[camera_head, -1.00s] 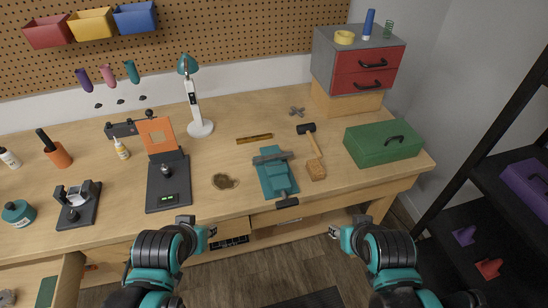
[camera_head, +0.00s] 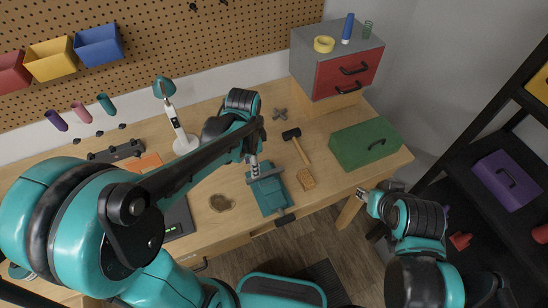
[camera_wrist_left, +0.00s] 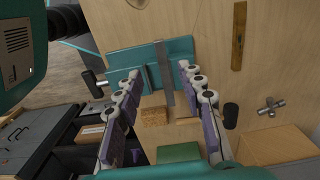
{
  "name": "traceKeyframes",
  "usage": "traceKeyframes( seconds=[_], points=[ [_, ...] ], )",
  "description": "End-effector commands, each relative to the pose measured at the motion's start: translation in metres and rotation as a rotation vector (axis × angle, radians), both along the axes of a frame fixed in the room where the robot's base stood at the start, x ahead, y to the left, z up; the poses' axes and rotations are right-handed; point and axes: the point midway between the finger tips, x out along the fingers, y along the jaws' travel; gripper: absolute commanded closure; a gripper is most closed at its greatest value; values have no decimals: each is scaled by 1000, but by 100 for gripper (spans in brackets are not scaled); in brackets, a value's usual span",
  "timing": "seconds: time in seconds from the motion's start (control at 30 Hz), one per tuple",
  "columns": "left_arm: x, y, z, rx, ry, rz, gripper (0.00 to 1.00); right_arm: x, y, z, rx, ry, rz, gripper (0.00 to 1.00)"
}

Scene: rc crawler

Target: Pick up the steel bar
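The steel bar (camera_head: 279,168) is a thin grey strip lying across the top of the teal vise (camera_head: 270,192) on the workbench. In the left wrist view the bar (camera_wrist_left: 164,68) extends over the vise (camera_wrist_left: 180,48) toward the space between my fingers. My left gripper (camera_head: 253,160) is above the vise, close to the bar; my arm partly hides this area. In the left wrist view the left gripper (camera_wrist_left: 158,78) is open, with its fingers on either side of the bar's line and nothing gripped. My right gripper (camera_head: 370,196) is off the bench's front right edge, away from the bar.
A hammer (camera_head: 297,146) and a wooden block (camera_head: 306,180) lie right of the vise. A green toolbox (camera_head: 350,150) and a red-drawer cabinet (camera_head: 345,75) stand farther right. A desk lamp (camera_head: 175,117) stands at the back. My left arm hides much of the left bench.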

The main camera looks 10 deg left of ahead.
Motion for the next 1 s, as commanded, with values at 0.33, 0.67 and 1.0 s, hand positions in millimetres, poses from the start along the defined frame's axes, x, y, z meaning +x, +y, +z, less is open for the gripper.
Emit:
traceKeyframes(
  seconds=[0.33,0.67,1.0],
  points=[
    [0,4,-40,1,8,-12,61,0,0,-13,0,0,0,60],
    [0,10,-79,0,6,-12,61,0,0,-25,0,0,0,60],
    [0,10,-78,0,6,-12,90,0,0,-24,0,0,0,60]
  ],
)
